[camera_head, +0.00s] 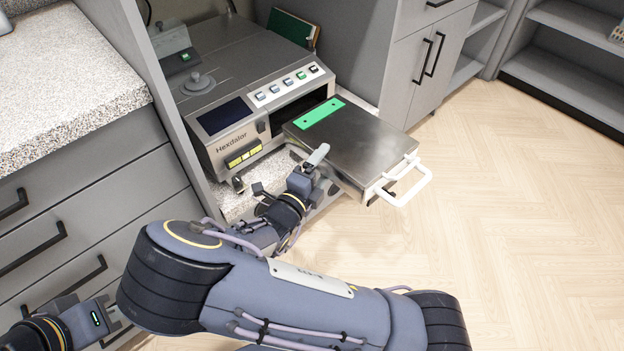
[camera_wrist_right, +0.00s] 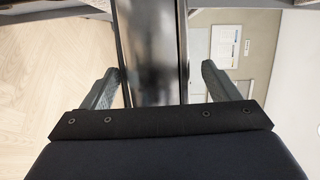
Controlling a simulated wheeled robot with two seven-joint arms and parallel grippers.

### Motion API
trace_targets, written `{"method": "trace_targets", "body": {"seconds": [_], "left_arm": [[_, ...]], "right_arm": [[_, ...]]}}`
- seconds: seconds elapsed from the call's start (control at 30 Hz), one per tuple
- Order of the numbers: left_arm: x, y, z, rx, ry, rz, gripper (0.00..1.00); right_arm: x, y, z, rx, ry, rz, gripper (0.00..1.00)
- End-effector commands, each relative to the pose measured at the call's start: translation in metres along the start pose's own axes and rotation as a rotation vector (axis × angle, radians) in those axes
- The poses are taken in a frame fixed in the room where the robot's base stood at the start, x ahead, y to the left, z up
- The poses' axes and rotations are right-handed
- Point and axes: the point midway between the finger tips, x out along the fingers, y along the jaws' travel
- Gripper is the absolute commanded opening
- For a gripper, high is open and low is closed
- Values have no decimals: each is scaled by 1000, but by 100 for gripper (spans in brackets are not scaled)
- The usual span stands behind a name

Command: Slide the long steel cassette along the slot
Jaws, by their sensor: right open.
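The long steel cassette (camera_head: 355,142) is a flat metal box with a green strip on top and a white loop handle (camera_head: 405,185) at its near right end. Its far left end lies at the slot (camera_head: 297,108) of the autoclave (camera_head: 235,85), and most of it sticks out. My right gripper (camera_head: 316,168) is at the cassette's near left side. In the right wrist view, its open fingers (camera_wrist_right: 163,88) stand either side of a dark glossy strip, probably the cassette; contact is unclear. My left gripper (camera_head: 116,322) shows partly at lower left, its opening unclear.
A speckled counter (camera_head: 65,65) over grey drawers stands at left, with a partition beside the autoclave. A green folder-like object (camera_head: 291,28) stands behind the autoclave. Grey cabinets (camera_head: 425,55) rise behind the cassette. The wooden floor (camera_head: 510,210) at right is clear.

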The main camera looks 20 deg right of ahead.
Motion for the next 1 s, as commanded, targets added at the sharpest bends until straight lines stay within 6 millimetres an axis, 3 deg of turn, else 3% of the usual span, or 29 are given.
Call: {"method": "trace_targets", "body": {"seconds": [0.4,1.0], "left_arm": [[1,0,0,0,0,0,0],[0,0,0,0,0,0,0]], "right_arm": [[10,0,0,-2,-1,1,83],[10,-2,0,-1,0,-6,4]]}}
